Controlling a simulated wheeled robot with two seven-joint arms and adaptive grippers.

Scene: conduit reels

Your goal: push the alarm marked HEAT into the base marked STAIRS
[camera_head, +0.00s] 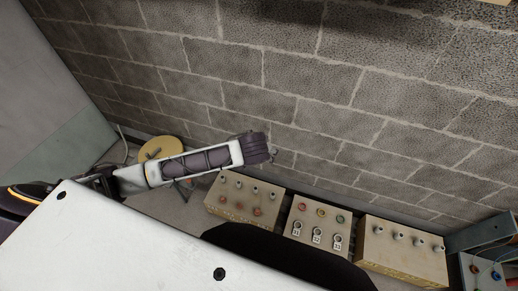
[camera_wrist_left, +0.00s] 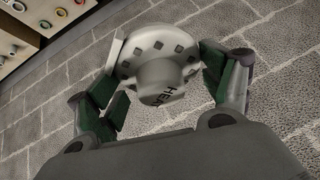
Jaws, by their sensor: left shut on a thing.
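The alarm (camera_wrist_left: 156,55) is a pale round unit with square dark slots around its wide part. Dark letters reading HEA show on its narrower end, and the rest of the word is turned out of sight. My left gripper (camera_wrist_left: 160,78) is shut on it, with green-padded fingers on both sides. In the head view my left arm reaches in front of the block wall, and its gripper (camera_head: 272,155) shows only small at the far end; I cannot make out the alarm there. No base marked STAIRS can be made out. My right gripper is not in view.
Beige boxes stand along the wall foot: one with grey and red knobs (camera_head: 243,200), one with coloured rings and padlock-like tags (camera_head: 317,226), one with grey knobs (camera_head: 402,250). A yellow round-topped stool or reel (camera_head: 160,148) stands behind my arm. A grey block wall (camera_head: 330,80) fills the background.

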